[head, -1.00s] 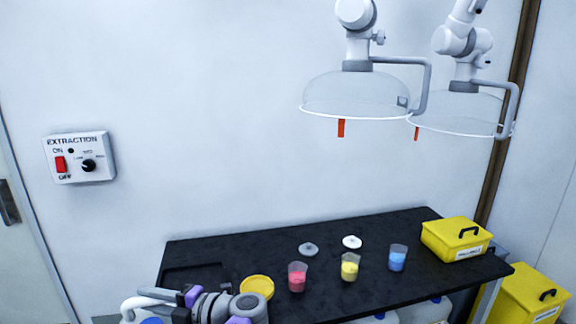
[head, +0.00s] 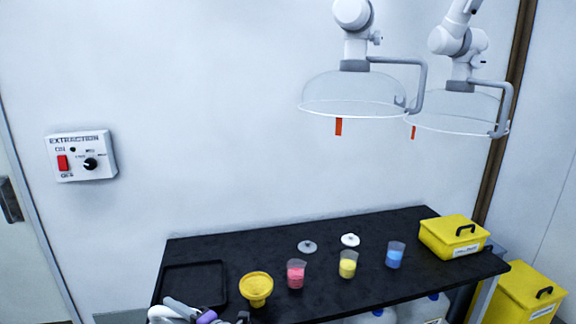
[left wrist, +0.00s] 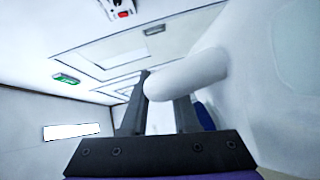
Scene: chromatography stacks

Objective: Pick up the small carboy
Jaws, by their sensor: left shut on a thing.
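In the left wrist view, my left gripper (left wrist: 162,92) is shut on the rounded white handle of a large whitish, translucent vessel, which I take to be the small carboy (left wrist: 245,70). Its handle lies between the two dark fingers, and its body fills the right side of that view. A dark blue part shows behind the right finger. The carboy's base and what is under it are out of view. In the head view, part of my left arm shows at the bottom left edge; the fingers and their hold cannot be made out there. My right gripper is not in view.
The black bench (head: 330,285) holds a dark tray (head: 193,267), a yellow funnel (head: 256,288), red (head: 296,276), yellow (head: 348,266) and blue (head: 395,257) beakers, and a yellow box (head: 455,236). Blue-capped containers (head: 435,306) stand beneath it. Two clear hoods (head: 355,92) hang above.

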